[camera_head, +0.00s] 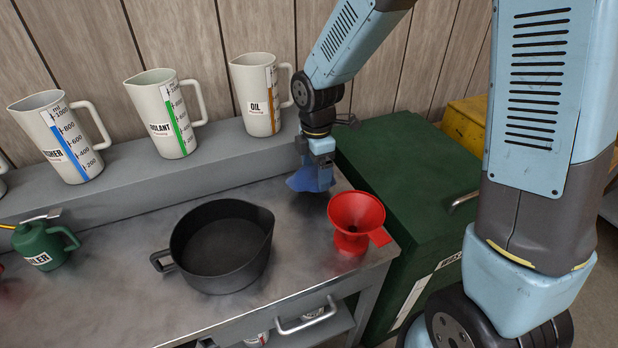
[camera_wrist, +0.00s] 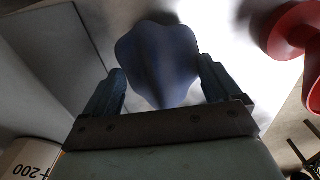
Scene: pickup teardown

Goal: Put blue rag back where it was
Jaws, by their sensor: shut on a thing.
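The blue rag (camera_head: 311,180) is a small crumpled cloth at the right back part of the metal workbench (camera_head: 120,285). My gripper (camera_head: 319,160) is above it, pointing down, with its jaws shut on the rag. In the wrist view the rag (camera_wrist: 158,62) sits between the two fingers of my gripper (camera_wrist: 162,88). The rag is at or just above the bench top; I cannot tell whether it touches.
A red funnel (camera_head: 355,220) stands close to the right of the rag. A black pan (camera_head: 222,245) lies to the left. Measuring jugs, including the oil jug (camera_head: 258,95), stand on the raised shelf (camera_head: 120,195) behind. A green chest (camera_head: 405,160) is beside the bench.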

